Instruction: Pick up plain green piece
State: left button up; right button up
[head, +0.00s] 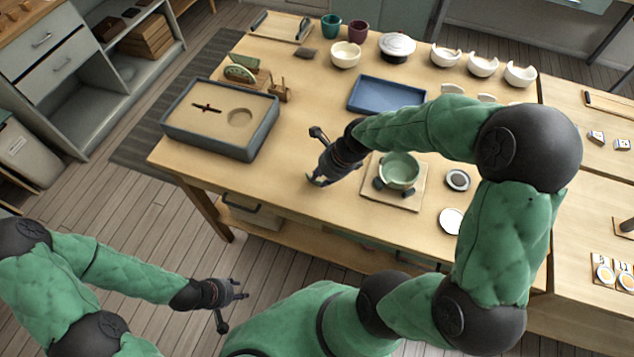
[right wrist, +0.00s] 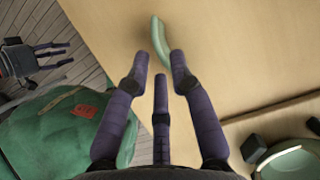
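A plain green piece (right wrist: 160,38), slim and curved, lies on the bare tabletop in the right wrist view. My right gripper (head: 318,182) is over the table's front part, left of the green bowl. In the right wrist view its fingertips (right wrist: 161,58) are apart on either side of the piece, with gaps showing, so it is open. My left gripper (head: 240,295) is in front of the table, over the floor, with its fingers spread and empty.
A green bowl (head: 399,168) stands with dark supports on a board (head: 405,202). A grey-rimmed tray (head: 212,147) lies at left, and a blue tray (head: 385,95) behind. Small dishes (head: 457,180) and (head: 451,220) are to the right. Cups and bowls line the back.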

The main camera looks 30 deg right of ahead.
aim_at(317, 181)
jog(key=b+x, duration=0.1)
jog(key=x, duration=0.1)
jog(key=shift+w+a+f, duration=0.1)
jog(key=shift+f, duration=0.3)
jog(key=shift+r, duration=0.1)
grip_shut()
